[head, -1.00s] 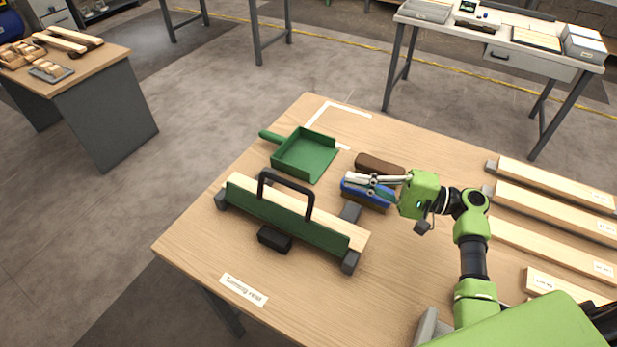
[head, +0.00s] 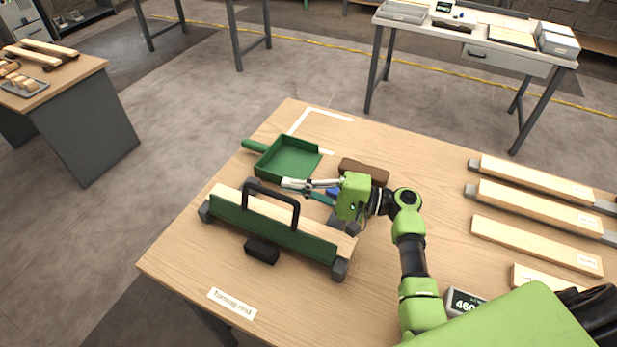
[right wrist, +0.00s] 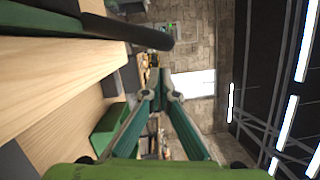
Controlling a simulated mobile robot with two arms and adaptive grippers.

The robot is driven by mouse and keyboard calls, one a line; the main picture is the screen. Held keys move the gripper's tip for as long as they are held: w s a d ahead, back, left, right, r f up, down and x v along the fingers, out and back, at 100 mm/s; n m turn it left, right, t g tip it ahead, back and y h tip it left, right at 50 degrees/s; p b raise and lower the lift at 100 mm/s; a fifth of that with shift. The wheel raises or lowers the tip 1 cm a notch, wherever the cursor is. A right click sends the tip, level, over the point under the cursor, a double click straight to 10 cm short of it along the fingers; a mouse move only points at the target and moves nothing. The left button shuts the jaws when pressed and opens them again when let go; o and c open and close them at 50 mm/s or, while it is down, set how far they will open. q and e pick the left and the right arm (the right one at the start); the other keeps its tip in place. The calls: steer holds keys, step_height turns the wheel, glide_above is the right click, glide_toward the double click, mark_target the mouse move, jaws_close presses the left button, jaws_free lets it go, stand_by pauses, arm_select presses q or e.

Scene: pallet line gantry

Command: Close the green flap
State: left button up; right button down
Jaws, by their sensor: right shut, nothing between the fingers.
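The green flap (head: 262,232) is a long panel along the near side of a pale wooden beam (head: 320,232), with a black arched handle (head: 272,189) rising over it. The handle's dark bar (right wrist: 150,32) shows large at the top of the right wrist view. My right gripper (head: 287,183) is shut and empty. It is just beyond the handle's right side, pointing left, and I see no contact. Its two fingers meet in the right wrist view (right wrist: 163,90). My left gripper is not in view.
A green dustpan (head: 287,157) lies behind the flap. A black block (head: 262,250) sits in front. Several boards (head: 535,246) lie at right.

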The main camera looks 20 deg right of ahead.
steer(key=shift+s+a+r+p, duration=0.35)
steer(key=shift+s+a, duration=0.15)
steer(key=shift+s, duration=0.25)
steer(key=shift+a, duration=0.15)
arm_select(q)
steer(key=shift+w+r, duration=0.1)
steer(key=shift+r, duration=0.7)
arm_select(e)
steer(key=shift+f, duration=0.1)
steer(key=shift+s+a, duration=0.1)
steer(key=shift+s, duration=0.05)
